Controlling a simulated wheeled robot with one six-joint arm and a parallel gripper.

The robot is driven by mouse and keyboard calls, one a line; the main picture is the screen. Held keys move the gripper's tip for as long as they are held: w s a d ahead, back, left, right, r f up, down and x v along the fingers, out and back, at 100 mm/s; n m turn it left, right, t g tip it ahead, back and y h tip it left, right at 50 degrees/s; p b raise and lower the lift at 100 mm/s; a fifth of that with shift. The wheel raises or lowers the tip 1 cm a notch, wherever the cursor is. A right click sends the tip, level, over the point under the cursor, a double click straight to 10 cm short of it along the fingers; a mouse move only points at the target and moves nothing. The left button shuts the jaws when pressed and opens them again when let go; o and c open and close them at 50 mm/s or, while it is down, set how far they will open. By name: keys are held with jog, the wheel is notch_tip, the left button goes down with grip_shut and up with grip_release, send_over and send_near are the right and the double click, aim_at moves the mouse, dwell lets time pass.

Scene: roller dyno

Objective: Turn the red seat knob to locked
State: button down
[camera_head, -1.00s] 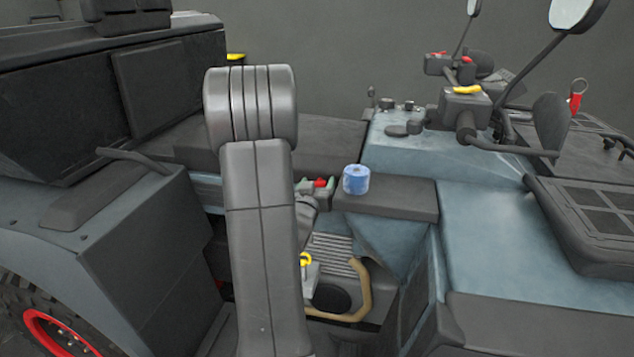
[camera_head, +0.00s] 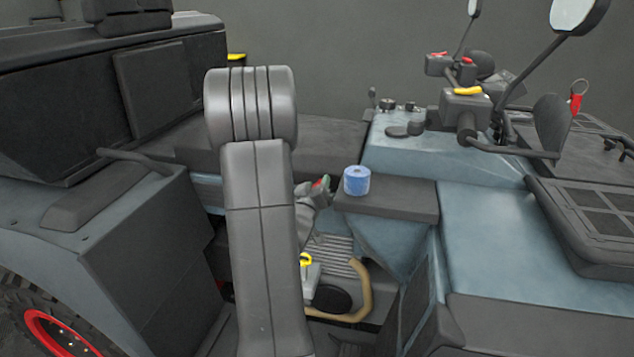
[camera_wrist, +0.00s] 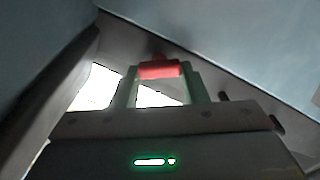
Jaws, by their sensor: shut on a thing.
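The red seat knob (camera_wrist: 160,69) shows in the wrist view between the two greenish fingers of my gripper (camera_wrist: 162,76). The fingers are shut on it, one on each side. In the head view a small bit of the red knob (camera_head: 318,184) shows at my gripper (camera_head: 323,183), just left of the blue roll and below the dark seat. My arm hides much of the area around the knob. I cannot read the knob's exact setting from these views.
A blue roll (camera_head: 356,181) stands on a dark ledge (camera_head: 405,203) close right of my gripper. Below are a yellow-topped lever (camera_head: 306,260) and a tan curved handle (camera_head: 362,290). The dark seat (camera_head: 320,145) lies behind. Handlebars and mirrors rise at the right.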

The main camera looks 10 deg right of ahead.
dwell(0.3)
jog(key=c, duration=0.8)
grip_release()
jog(key=shift+c, duration=0.2)
jog(key=v, duration=1.4)
jog(key=shift+r, duration=0.1)
